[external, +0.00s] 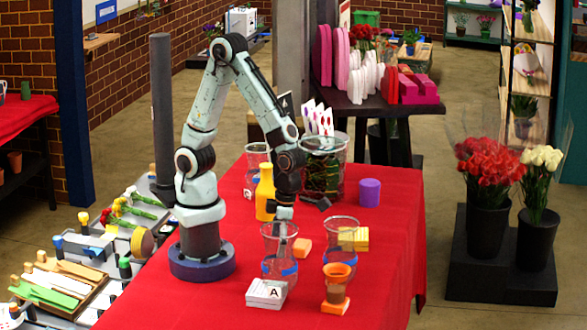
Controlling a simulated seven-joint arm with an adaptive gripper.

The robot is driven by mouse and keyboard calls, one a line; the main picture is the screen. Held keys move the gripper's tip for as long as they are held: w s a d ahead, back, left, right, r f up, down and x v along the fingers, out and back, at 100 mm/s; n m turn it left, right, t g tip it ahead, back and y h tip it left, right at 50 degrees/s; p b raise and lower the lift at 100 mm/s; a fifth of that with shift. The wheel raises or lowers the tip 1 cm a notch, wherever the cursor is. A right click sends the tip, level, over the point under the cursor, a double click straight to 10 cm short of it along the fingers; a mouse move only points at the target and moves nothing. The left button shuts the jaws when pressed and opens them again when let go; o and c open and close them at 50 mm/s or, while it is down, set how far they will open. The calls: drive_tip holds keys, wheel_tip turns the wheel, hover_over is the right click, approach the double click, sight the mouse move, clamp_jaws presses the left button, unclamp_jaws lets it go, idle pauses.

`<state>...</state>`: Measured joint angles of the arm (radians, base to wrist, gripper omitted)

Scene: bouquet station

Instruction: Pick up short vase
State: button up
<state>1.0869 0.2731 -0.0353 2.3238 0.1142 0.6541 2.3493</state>
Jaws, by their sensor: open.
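Several clear glass vases stand on the red table. One glass vase (268,262) with a blue band is front centre, and a similar vase (335,224) with a blue band is to its right. Another clear vase (252,153) is partly hidden behind a yellow bottle (264,193). A wide glass vessel (323,172) with dark green content is at the back. I cannot tell which is the short vase. My gripper (284,214) points down over the front-centre vase, at about its rim in the picture. It is open; its fingers are small and I cannot tell if they touch the glass.
A white block marked A (266,293) is in front of the centre vase. An orange pot (337,272) stands on an orange block. An orange block (303,247), yellow blocks (361,239) and a purple cylinder (369,192) are nearby. The table's right side is clear.

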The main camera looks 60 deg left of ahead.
drive_tip(key=shift+f, duration=0.2)
drive_tip(key=c, duration=1)
drive_tip(key=shift+o, duration=0.2)
drive_tip(key=shift+r, duration=0.1)
